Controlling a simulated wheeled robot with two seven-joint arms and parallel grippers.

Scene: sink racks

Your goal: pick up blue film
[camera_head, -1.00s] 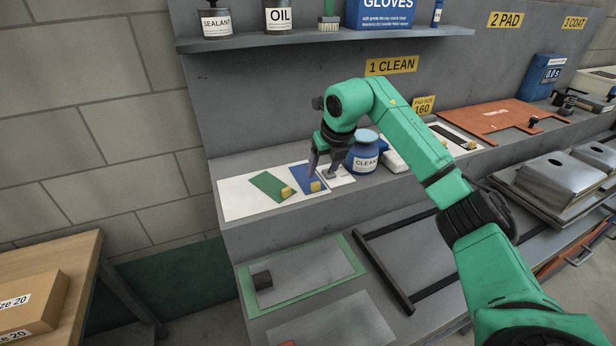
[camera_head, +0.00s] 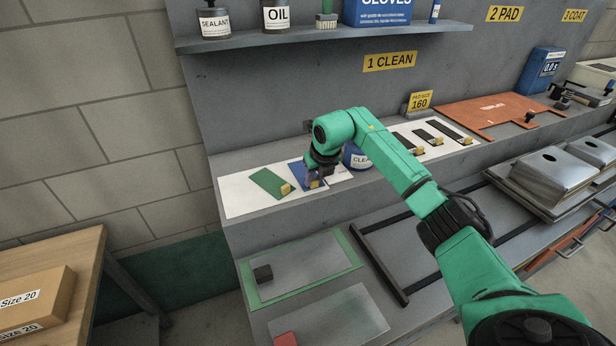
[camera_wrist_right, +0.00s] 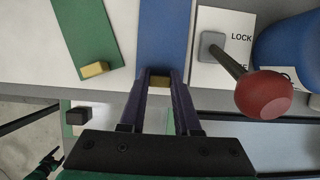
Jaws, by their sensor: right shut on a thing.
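The blue film (camera_head: 297,170) lies flat on the white sheet on the shelf, right of the green film (camera_head: 266,182). In the right wrist view the blue film (camera_wrist_right: 165,35) runs up from between my fingers, with a small yellow block (camera_wrist_right: 159,82) at its near end. My right gripper (camera_head: 315,183) is over that near end. In the wrist view its two dark fingers (camera_wrist_right: 160,80) are shut on the yellow block, one on each side. The block is mostly hidden in the head view. My left gripper is not in view.
A lever with a red knob (camera_wrist_right: 263,95) stands close right of my fingers, beside a blue CLEAN jar (camera_head: 358,158). The green film's yellow block (camera_wrist_right: 94,69) is to the left. Clear plates (camera_head: 310,270) lie on the lower bench.

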